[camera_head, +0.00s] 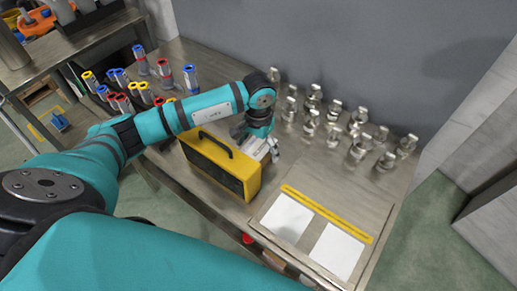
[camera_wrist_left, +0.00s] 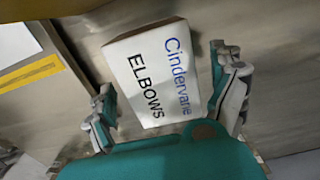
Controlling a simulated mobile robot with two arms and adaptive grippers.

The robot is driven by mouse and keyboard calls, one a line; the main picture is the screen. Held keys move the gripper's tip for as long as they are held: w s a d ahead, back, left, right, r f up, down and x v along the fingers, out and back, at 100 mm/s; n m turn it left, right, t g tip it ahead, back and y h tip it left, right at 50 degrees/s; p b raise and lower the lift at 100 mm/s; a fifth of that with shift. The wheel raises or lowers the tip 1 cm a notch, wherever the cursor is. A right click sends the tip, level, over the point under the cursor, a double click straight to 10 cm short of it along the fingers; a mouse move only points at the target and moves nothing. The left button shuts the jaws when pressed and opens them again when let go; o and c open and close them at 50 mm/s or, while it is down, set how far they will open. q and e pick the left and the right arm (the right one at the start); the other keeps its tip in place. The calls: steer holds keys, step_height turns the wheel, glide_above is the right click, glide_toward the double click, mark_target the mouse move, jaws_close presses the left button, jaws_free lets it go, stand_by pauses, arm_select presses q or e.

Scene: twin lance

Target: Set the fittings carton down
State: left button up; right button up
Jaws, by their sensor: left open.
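The fittings carton (camera_wrist_left: 150,75) is a white box marked "Cindervane ELBOWS". In the left wrist view it sits on the metal surface between the two fingers of my left gripper (camera_wrist_left: 165,68). The fingers stand apart, with a visible gap on the carton's left side; contact on the right cannot be told. In the head view my left gripper (camera_head: 266,150) points down just behind the yellow case, and the carton is mostly hidden there. My right gripper is not in view.
A yellow and black case (camera_head: 222,160) with a handle stands close to my left gripper. Several metal fittings (camera_head: 335,112) stand along the back. Two white sheets (camera_head: 287,218) and a yellow strip (camera_head: 327,213) lie at the right. Several coloured-cap cylinders (camera_head: 190,78) stand at the left.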

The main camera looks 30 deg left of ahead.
arm_select(q)
steer(key=c, duration=1.6)
